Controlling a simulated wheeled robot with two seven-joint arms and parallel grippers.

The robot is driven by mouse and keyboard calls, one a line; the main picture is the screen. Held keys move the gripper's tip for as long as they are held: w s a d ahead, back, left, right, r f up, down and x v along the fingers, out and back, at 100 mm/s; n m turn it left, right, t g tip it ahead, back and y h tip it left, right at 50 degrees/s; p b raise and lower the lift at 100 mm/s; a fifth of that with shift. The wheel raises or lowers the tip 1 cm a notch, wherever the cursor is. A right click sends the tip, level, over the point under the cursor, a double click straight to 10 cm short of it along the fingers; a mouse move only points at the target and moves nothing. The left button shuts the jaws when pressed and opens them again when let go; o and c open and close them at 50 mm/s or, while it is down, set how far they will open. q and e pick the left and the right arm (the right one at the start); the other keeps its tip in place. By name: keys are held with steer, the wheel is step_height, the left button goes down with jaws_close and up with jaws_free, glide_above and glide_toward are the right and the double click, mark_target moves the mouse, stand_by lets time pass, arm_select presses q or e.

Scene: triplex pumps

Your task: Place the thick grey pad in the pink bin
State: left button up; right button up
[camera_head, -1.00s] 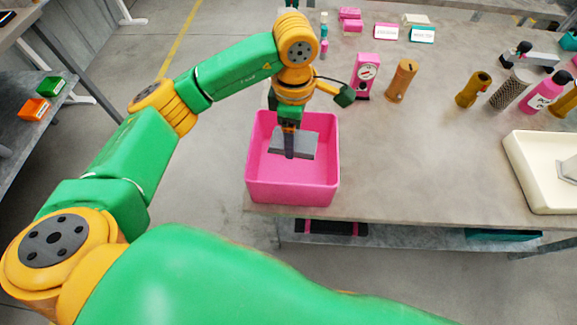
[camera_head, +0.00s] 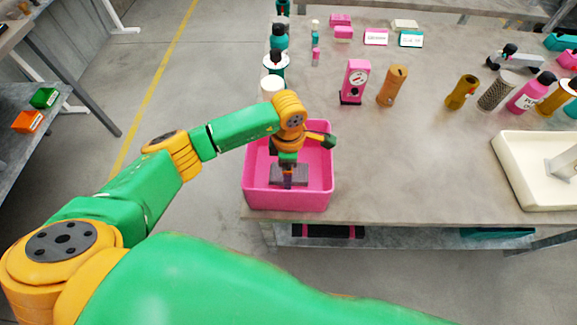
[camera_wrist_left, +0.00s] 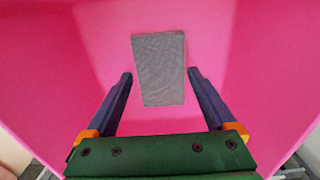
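The thick grey pad (camera_head: 300,175) is inside the pink bin (camera_head: 255,199), which stands at the near left corner of the table. In the left wrist view the pad (camera_wrist_left: 159,70) looks flat against the pink floor of the bin (camera_wrist_left: 240,60). My left gripper (camera_head: 288,180) reaches down into the bin over the pad. In the left wrist view my left gripper (camera_wrist_left: 160,74) is open, with a finger on each side of the pad and a small gap to each. My right gripper is out of view.
A pink dial device (camera_head: 355,82) and a brown cylinder (camera_head: 394,86) stand behind the bin. Several bottles stand at the back left edge and at the right. A cream tray (camera_head: 510,165) is at the right. The table middle is clear.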

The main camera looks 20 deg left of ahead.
arm_select(q)
steer(key=shift+o, duration=0.2)
steer(key=shift+r, duration=0.15)
steer(key=shift+r, duration=0.25)
step_height(320, 180, up, 12)
steer(key=b, duration=0.1)
steer(key=shift+f, duration=0.2)
